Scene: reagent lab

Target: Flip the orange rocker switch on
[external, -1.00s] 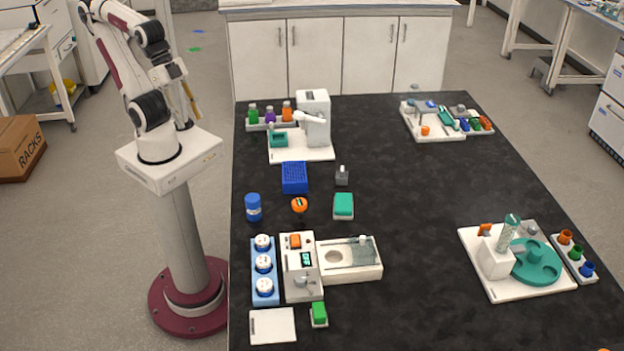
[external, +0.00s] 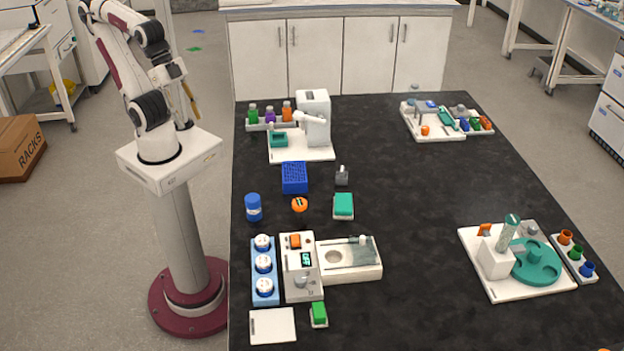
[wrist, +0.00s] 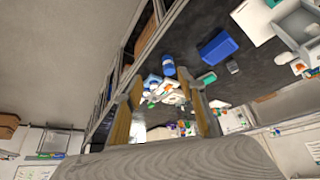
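The orange rocker switch (external: 295,241) sits on top of a white device (external: 303,284) with a small green-lit display, at the front left of the black table. A small red spot is beside the switch. My gripper (external: 191,107) hangs by my folded arm, left of the table and well away from the device. In the wrist view, its two tan fingers (wrist: 164,96) stand wide apart with nothing held between them. The device shows there only small and cluttered, and the switch cannot be made out clearly.
Near the device are a blue rack with white-capped jars (external: 253,284), a white pad (external: 272,325), a green-topped block (external: 319,313), a blue bottle (external: 253,208) and an orange round item (external: 299,205). Another orange part (external: 484,229) is on the right-hand station. The table's middle is clear.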

